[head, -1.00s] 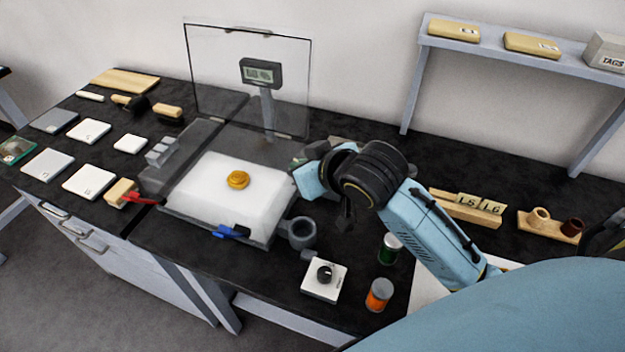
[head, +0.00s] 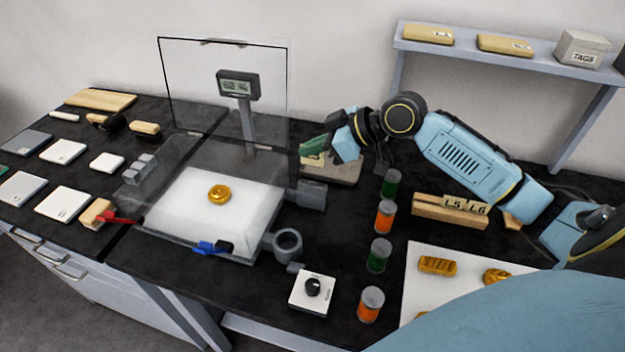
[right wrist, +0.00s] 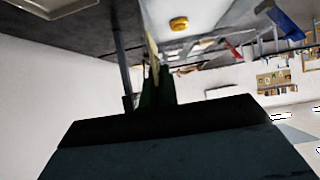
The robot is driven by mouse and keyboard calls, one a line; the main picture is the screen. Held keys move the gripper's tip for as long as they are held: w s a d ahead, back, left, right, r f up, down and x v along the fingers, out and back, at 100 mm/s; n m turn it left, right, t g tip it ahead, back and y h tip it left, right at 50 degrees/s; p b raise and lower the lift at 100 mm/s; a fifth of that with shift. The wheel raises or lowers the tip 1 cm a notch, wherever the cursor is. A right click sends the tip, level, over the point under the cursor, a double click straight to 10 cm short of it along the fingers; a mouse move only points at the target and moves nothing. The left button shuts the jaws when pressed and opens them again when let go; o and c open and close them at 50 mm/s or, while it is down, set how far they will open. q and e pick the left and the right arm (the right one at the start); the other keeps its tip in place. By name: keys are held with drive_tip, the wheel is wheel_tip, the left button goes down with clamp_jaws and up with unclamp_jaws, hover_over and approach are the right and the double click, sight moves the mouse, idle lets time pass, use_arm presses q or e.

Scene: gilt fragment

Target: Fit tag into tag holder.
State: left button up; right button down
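My right gripper (head: 314,147), with green fingers, is at the back of the bench, just right of the scale. It is shut on a pale yellow tag (head: 312,161), which also shows edge-on between the fingers in the right wrist view (right wrist: 152,50). The tag is over or in front of a low grey-beige block (head: 342,172); I cannot tell if they touch or if that block is the tag holder. A wooden rack (head: 448,211) with several marked tags along its top stands to the right. My left gripper is not in view.
The scale (head: 200,212) carries a gold piece (head: 219,194) on its white top, with a clear panel (head: 222,85) and display (head: 238,84) behind. A white tray (head: 417,272) with gold pieces is at front right.

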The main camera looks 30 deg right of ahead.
sight(312, 190)
wheel_tip(312, 190, down, 8)
drive_tip(key=shift+r+b, duration=0.25)
drive_tip(key=shift+b, duration=0.1)
drive_tip(key=c, duration=1.7)
unclamp_jaws()
drive_tip(key=shift+f, duration=0.1)
drive_tip(key=shift+s+r, duration=0.1)
drive_tip(key=shift+r, duration=0.15)
drive_tip(key=v, duration=1.1)
drive_tip(key=shift+s+r+p, duration=0.2)
drive_tip(key=shift+s+p, duration=0.1)
drive_tip(key=shift+p, duration=0.05)
drive_tip(key=shift+d, duration=0.15)
